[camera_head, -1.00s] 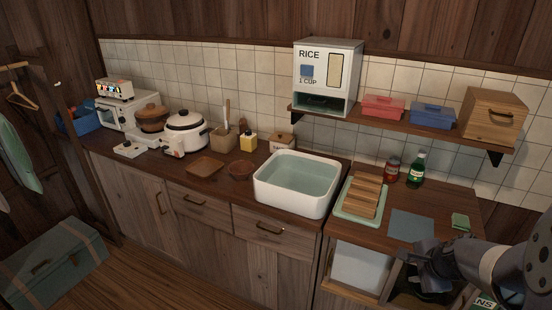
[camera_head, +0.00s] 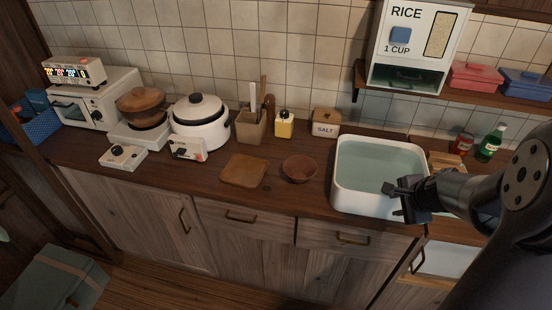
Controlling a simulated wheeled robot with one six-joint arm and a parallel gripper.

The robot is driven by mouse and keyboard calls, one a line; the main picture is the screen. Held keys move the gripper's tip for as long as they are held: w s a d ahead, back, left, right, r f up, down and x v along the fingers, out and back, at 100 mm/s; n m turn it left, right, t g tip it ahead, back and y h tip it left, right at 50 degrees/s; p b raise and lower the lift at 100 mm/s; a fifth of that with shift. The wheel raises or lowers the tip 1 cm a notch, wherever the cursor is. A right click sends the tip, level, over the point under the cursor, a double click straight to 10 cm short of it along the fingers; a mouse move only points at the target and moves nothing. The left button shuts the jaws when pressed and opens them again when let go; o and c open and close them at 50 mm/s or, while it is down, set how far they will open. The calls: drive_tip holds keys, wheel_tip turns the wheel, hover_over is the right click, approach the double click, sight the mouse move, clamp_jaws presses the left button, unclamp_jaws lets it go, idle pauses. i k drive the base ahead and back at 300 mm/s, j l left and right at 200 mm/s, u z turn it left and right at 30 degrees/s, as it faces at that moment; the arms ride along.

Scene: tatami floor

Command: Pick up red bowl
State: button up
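A small reddish-brown bowl (camera_head: 300,169) sits upright on the wooden counter, between a square wooden tray (camera_head: 243,170) and the white sink basin (camera_head: 372,205). It looks empty, and it is the only bowl-like thing of a reddish colour that I see near the middle. My gripper (camera_head: 396,200) is at the right, in front of the basin's right side and well apart from the bowl. Its dark fingers show side-on against the basin, with some space between them, and nothing is visible in them.
Behind the bowl stand a salt box (camera_head: 326,122), a yellow bottle (camera_head: 284,124) and a utensil holder (camera_head: 251,126). A white rice cooker (camera_head: 200,122) is further left. The counter's front edge near the bowl is clear.

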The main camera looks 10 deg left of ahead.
sight(299, 168)
drive_tip(key=i+j, duration=0.1)
drive_tip(key=j, duration=0.7)
drive_tip(key=i+j, duration=0.15)
drive_tip(key=j, duration=0.25)
